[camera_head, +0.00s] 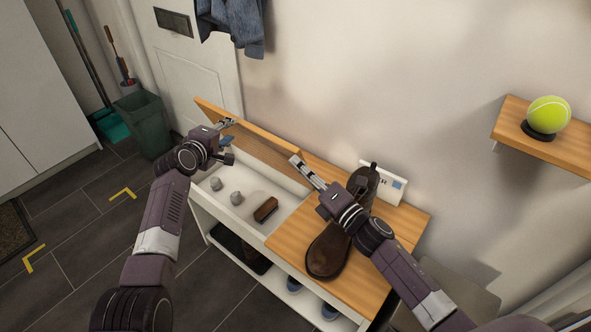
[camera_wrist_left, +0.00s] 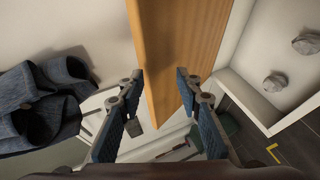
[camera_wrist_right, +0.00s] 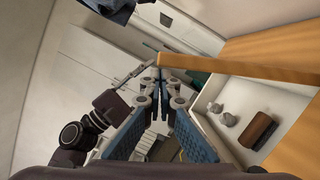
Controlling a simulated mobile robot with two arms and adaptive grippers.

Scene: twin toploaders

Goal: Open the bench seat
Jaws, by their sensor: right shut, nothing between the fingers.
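The bench seat is a wooden lid (camera_head: 270,142) on the left part of the white bench, raised steeply with its compartment (camera_head: 252,232) uncovered. My left gripper (camera_head: 228,122) is at the lid's upper edge near its left end. In the left wrist view the lid (camera_wrist_left: 172,45) shows between and beyond the spread fingers (camera_wrist_left: 160,76); I cannot tell whether they touch it. My right gripper (camera_head: 295,160) is shut and empty by the lid's right end. In the right wrist view its closed fingertips (camera_wrist_right: 160,74) appear beside the lid's edge (camera_wrist_right: 230,67).
The compartment holds two grey lumps (camera_head: 236,198) and a brown brush (camera_head: 265,209). A brown shoe-like item (camera_head: 329,249) and white card (camera_head: 391,186) are on the bench's right top. A tennis ball (camera_head: 548,114) sits on the wall shelf. A green bin (camera_head: 145,125) stands left.

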